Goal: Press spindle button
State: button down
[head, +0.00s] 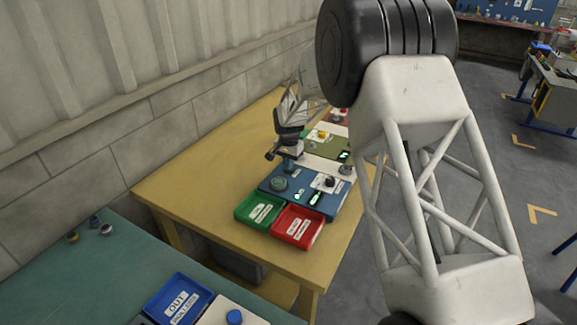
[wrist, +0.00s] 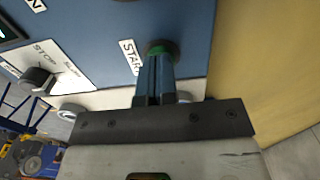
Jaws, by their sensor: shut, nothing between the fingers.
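A blue control panel (head: 268,196) lies on the wooden table, and it fills the top of the wrist view (wrist: 100,25). A round dark button with a green rim (wrist: 161,43) sits on it beside a label (wrist: 129,57) that appears to read START, partly hidden. My gripper (wrist: 158,62) is shut and empty, with its fingertips over this button and covering most of it. I cannot tell whether they touch it or whether it is pressed. In the head view my gripper (head: 290,167) is above the panel's far left part.
A black knob (wrist: 38,78) sits on a white STOP plate. Green (head: 260,211) and red (head: 298,227) trays stand in front. An olive panel (head: 320,146) is behind. The wooden table (head: 190,190) is clear to the left.

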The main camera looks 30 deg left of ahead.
notch_tip(320, 180, up, 13)
jog(key=shift+w+f, duration=0.15)
jog(key=shift+f, duration=0.05)
jog(key=shift+a, duration=0.1)
dwell(0.6)
jog(key=s+d+r, duration=0.2)
jog(key=d+r, duration=0.4)
jog(key=d, duration=0.5)
jog(key=s+d+r, duration=0.1)
jog(key=d+r, duration=0.5)
jog(key=d, duration=0.5)
jog(key=s+d+r+t, duration=0.1)
jog(key=s+d+r, duration=0.3)
jog(key=d, duration=0.5)
jog(key=s+d+r, duration=0.2)
jog(key=s+d, duration=0.3)
jog(key=d, duration=0.3)
jog(key=s+d+t, duration=0.1)
jog(key=s+d, duration=1.3)
jog(key=s+d+f, duration=0.2)
jog(key=s+d, duration=0.2)
jog(key=s, duration=0.5)
jog(key=s+d+f, duration=0.2)
jog(key=s+d, duration=0.3)
jog(key=s, duration=0.3)
jog(key=shift+s+d+f+t, duration=0.15)
jog(key=shift+s+d+t, duration=0.15)
jog(key=shift+s, duration=0.1)
